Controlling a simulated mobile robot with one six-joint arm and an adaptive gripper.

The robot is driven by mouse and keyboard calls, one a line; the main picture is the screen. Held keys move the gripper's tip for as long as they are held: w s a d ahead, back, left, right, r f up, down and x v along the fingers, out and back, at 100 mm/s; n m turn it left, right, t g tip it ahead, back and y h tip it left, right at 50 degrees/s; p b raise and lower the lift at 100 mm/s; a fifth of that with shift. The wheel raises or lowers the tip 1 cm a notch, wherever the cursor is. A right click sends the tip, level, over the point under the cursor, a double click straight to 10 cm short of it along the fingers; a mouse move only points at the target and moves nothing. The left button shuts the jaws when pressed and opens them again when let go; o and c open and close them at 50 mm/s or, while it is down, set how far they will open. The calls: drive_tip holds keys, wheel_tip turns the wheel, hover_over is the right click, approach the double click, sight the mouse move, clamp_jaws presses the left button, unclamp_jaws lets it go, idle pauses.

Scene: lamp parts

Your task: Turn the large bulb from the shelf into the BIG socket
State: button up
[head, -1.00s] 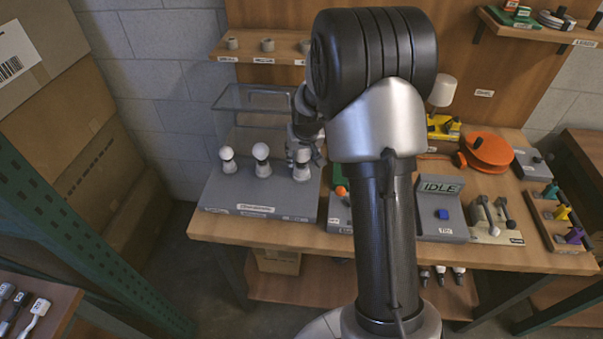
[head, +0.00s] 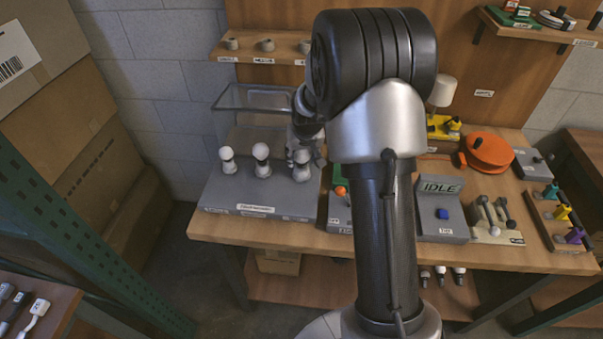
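In the head view, a grey block (head: 247,192) at the table's left end carries three white bulbs standing in a row: a left bulb (head: 228,164), a middle bulb (head: 261,157) and a right bulb (head: 301,167). I cannot read which socket is the BIG one. My gripper (head: 304,151) points down just above and behind the right bulb, and partly overlaps it in the picture. Its fingers are small and dark here, so I cannot tell whether they touch the bulb or are open. My arm hides part of the table.
The wall shelf (head: 284,53) holds three small round grey holders. A clear case (head: 240,98) stands behind the block. A panel reads IDLE (head: 439,187). An orange reel (head: 488,151) and a lamp (head: 443,92) stand right of my arm. Several bulbs (head: 441,272) sit under the table.

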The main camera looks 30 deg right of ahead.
drive_tip(key=shift+f, duration=0.1)
drive_tip(key=c, duration=0.3)
drive_tip(key=shift+c, duration=0.2)
drive_tip(key=shift+s+f, duration=0.15)
drive_tip(key=shift+f, duration=0.05)
drive_tip(key=shift+a+m, duration=0.15)
drive_tip(key=shift+m, duration=0.35)
drive_tip(key=shift+f+m+h+b, duration=0.15)
drive_tip(key=shift+m+h+b, duration=0.15)
drive_tip(key=shift+b, duration=0.2)
drive_tip(key=shift+m+g+h+b, duration=0.5)
drive_tip(key=shift+m+b, duration=1)
drive_tip(key=shift+b, duration=0.8)
drive_tip(key=shift+m+g+h, duration=0.3)
drive_tip(key=shift+m, duration=0.8)
